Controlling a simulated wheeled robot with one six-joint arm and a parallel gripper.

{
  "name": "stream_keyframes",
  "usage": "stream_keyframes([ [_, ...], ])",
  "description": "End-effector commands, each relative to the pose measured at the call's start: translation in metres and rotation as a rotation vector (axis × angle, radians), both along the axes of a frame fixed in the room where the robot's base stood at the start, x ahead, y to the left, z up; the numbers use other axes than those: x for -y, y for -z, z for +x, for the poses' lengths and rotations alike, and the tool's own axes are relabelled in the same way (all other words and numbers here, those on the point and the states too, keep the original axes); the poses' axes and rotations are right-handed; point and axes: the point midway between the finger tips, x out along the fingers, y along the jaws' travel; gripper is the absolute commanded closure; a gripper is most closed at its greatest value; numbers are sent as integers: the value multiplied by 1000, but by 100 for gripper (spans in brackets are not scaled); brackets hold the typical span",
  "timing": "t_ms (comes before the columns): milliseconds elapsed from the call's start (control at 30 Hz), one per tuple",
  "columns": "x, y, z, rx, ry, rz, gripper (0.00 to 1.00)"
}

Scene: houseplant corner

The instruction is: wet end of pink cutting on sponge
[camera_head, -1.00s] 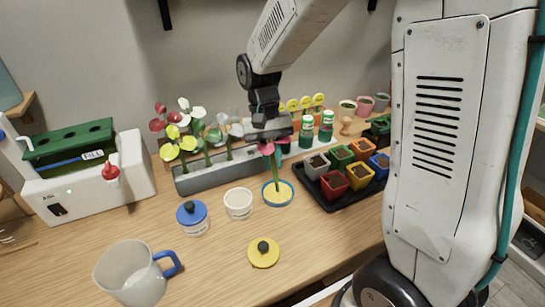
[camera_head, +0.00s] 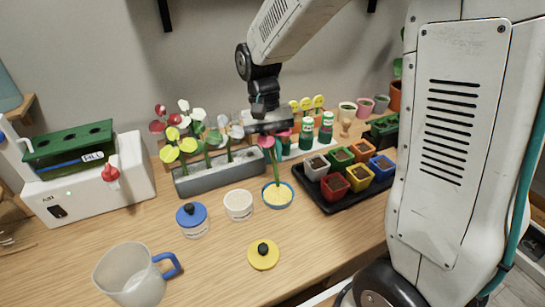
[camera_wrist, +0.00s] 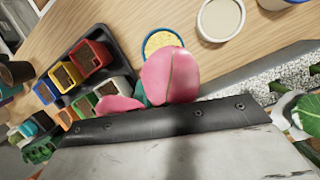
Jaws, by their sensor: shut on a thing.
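The pink cutting (camera_head: 266,142) has pink petals on a green stem. My gripper (camera_head: 272,133) is shut on it near the top, and the stem hangs down, slightly tilted, over the yellow sponge (camera_head: 279,196). The sponge lies in a round blue-rimmed dish (camera_head: 291,203). The stem's lower end appears at or just above the sponge; contact cannot be told. In the wrist view the pink petals (camera_wrist: 170,75) cover the stem and part of the sponge (camera_wrist: 160,41).
A white cup (camera_head: 239,205) and a blue-lidded jar (camera_head: 192,218) stand left of the dish; a yellow lid (camera_head: 263,254) lies in front. A black tray (camera_head: 335,203) of coloured pots is at right. A grey planter (camera_head: 200,181) with other cuttings is behind left.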

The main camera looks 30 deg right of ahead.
Motion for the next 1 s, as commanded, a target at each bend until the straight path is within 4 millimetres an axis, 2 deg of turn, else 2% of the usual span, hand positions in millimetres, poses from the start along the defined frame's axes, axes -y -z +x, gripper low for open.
stream_keyframes([
  [500, 0, -40, 0, 1, 0, 0, 100],
  [1000, 0, -43, 0, 0, 0, 0, 100],
])
